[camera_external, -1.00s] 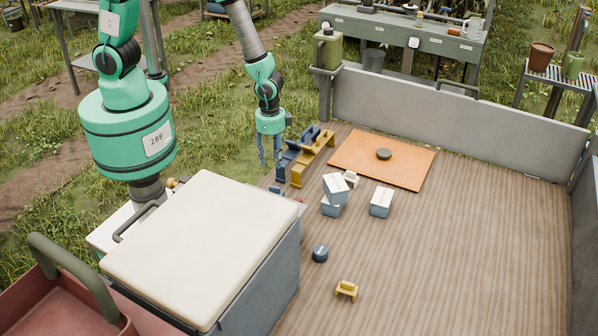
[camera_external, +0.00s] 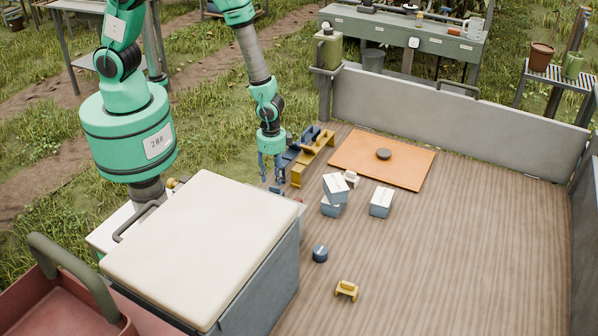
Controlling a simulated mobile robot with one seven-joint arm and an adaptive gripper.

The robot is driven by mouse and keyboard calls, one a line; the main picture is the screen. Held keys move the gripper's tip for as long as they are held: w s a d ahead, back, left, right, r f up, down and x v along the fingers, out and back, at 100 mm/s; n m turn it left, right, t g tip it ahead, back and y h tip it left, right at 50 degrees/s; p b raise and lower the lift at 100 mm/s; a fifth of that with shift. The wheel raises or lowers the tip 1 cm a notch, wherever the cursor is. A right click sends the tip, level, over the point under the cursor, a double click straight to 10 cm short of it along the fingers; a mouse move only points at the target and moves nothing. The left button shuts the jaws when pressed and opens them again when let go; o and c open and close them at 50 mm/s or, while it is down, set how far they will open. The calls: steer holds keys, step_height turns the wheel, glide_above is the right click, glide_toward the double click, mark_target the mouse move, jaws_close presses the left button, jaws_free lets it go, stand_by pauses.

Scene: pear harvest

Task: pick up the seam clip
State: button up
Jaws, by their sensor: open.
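My gripper (camera_external: 272,181) is open and empty, pointing down near the left edge of the wooden deck. A small blue piece (camera_external: 277,191) lies just below its fingertips, partly hidden by the pale-topped box. A small yellow clip-like piece (camera_external: 346,291) lies on the deck at the front, well away from my gripper. I cannot tell for sure which of these two is the seam clip. A blue and yellow rack-like group (camera_external: 312,158) stands just right of my gripper.
The pale-topped box (camera_external: 200,240) stands close in front of my gripper. Small grey-and-white boxes (camera_external: 381,202), a blue round knob (camera_external: 320,254) and an orange board (camera_external: 405,165) with a dark disc (camera_external: 384,154) lie on the deck. The deck's right side is clear.

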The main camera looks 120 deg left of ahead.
mark_target(274, 188)
steer(key=shift+f, duration=0.25)
steer(key=shift+f, duration=0.1)
steer(key=shift+f+b, duration=0.55)
steer(key=shift+f, duration=2)
jaws_close()
